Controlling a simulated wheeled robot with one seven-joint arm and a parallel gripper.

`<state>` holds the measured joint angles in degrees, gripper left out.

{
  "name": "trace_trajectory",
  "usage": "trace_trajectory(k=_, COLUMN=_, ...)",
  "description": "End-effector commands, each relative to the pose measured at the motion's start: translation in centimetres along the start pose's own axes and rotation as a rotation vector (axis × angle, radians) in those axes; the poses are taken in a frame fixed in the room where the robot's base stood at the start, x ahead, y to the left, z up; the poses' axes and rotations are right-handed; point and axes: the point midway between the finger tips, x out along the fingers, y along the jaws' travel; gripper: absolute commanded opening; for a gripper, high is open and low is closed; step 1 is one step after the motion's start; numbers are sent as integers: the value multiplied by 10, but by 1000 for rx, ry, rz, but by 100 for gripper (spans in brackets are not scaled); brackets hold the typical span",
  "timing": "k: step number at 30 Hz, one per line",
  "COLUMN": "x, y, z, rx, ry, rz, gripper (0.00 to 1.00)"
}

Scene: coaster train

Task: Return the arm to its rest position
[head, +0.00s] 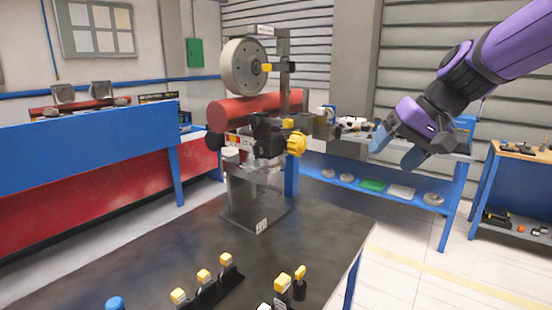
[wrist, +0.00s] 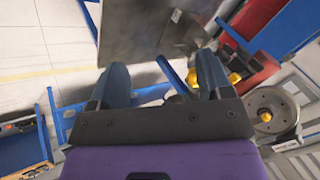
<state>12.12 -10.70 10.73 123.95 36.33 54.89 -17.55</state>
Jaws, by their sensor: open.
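My gripper (head: 396,152) is at the right in the head view, at the end of my purple arm, raised in the air right of the machine on the table. Its two blue fingers are apart with nothing between them. In the wrist view the open fingers (wrist: 160,85) show dark blue, with the table corner and floor beyond them. The machine (head: 258,135) stands at the far end of the dark table (head: 190,245), with a grey wheel (head: 243,67), a red cylinder (head: 255,108) and a yellow knob (head: 296,144). My gripper touches nothing that I can see.
Several yellow-topped pieces (head: 204,276) stand on the near part of the table, with a blue-topped one (head: 115,303) at left. A blue shelf bench (head: 385,188) is behind my gripper, another (head: 490,185) at far right. A red and blue counter (head: 80,165) is left. Floor (head: 420,270) at right is clear.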

Motion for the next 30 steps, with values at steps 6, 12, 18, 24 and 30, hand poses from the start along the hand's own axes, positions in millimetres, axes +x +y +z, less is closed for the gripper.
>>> trace_trajectory(k=6, x=-31, y=13, z=67, rx=-56, ry=35, rz=164, gripper=72)
trace_trajectory(k=12, x=-53, y=35, z=124, rx=-96, ry=83, rz=298, gripper=72)
trace_trajectory(k=18, x=-67, y=59, z=169, rx=-126, ry=135, rz=400, gripper=72)
trace_trajectory(k=24, x=-72, y=73, z=189, rx=-139, ry=166, rz=447, gripper=72)
trace_trajectory(k=30, x=-72, y=75, z=192, rx=-141, ry=170, rz=455, gripper=72)
